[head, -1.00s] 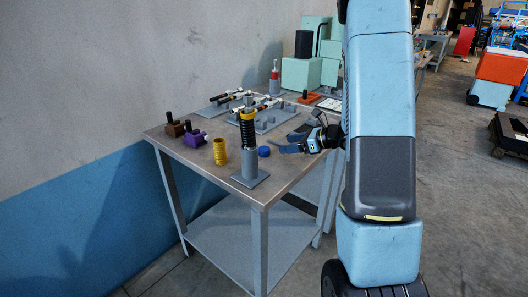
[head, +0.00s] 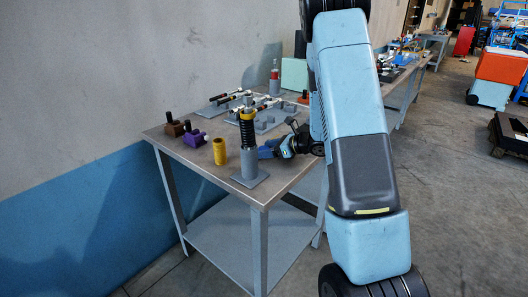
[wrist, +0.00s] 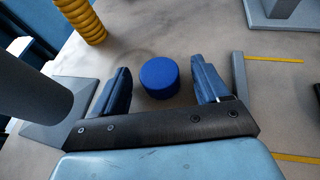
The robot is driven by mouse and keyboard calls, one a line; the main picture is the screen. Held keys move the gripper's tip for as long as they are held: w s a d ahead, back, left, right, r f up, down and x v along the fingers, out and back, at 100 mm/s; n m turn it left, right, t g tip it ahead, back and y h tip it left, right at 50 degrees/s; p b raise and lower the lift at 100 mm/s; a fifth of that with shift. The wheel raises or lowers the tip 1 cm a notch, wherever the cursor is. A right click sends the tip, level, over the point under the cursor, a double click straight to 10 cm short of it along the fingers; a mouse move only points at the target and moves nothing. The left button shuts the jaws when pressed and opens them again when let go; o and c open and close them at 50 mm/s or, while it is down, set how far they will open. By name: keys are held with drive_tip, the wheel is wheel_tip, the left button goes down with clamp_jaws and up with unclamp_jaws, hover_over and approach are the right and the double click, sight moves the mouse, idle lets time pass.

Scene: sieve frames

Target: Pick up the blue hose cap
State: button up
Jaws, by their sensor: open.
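The blue hose cap (wrist: 160,78) is a short round disc lying on the grey table top (head: 205,168). In the wrist view it sits between the two blue fingers of my gripper (wrist: 160,68), near their tips, with a gap on each side. My gripper (head: 268,150) is open and low over the table, just right of the grey stand. In the head view I cannot tell the cap apart from the blue fingers.
The grey stand (head: 248,165) with a black spring and yellow ring stands close beside my gripper; its post (wrist: 35,90) is near the left finger. A yellow coil (head: 220,151) and a purple block (head: 195,138) are to the left. Grey fixtures are behind.

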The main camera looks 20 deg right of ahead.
drive_tip(key=c, duration=1.1)
drive_tip(key=shift+r, duration=0.15)
drive_tip(key=shift+r, duration=0.25)
wheel_tip(320, 180, up, 2)
drive_tip(key=shift+r, duration=0.15)
drive_tip(key=s+d+r, duration=0.8)
drive_tip(key=d+r, duration=0.2)
drive_tip(key=d, duration=0.1)
drive_tip(key=s+a+r+n+g+y, duration=0.1)
drive_tip(key=a+r+n+g, duration=0.1)
drive_tip(key=a+r, duration=0.4)
drive_tip(key=s+a+r+n+g+y, duration=0.1)
drive_tip(key=a+r+n+g, duration=0.1)
drive_tip(key=a+r, duration=0.4)
drive_tip(key=a+r+n+g, duration=0.2)
drive_tip(key=a+r, duration=0.4)
drive_tip(key=r, duration=0.2)
drive_tip(key=shift+s+a+r+y, duration=0.2)
drive_tip(key=shift+s+a+y, duration=0.05)
drive_tip(key=shift+s+y, duration=0.15)
